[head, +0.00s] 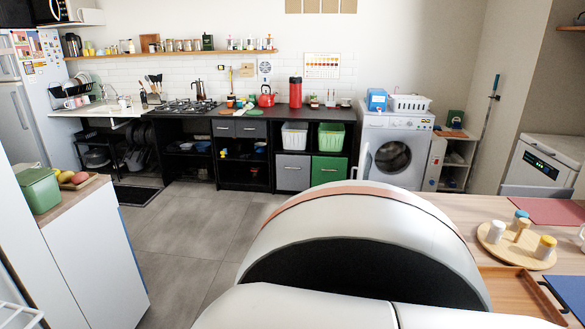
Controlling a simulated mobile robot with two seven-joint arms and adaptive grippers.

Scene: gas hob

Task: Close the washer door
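The white front-loading washer (408,122) stands against the back wall, at the right end of the dark counter. Its round dark opening (392,158) faces the room. A narrow light panel (366,162) stands out at the left of the opening; it looks like the washer door swung open, seen nearly edge-on. The lower part of the washer is hidden behind the large white and black curved shape in the foreground, which looks like part of my own body. Neither of my grippers is in view.
Grey floor (190,225) is clear between the white cabinet (75,245) at left and the foreground. A wooden table (455,208) with a round tray (497,246) fills the right front. Another white appliance (560,150) stands at far right. A blue box (377,98) and white basket (409,104) sit on the washer.

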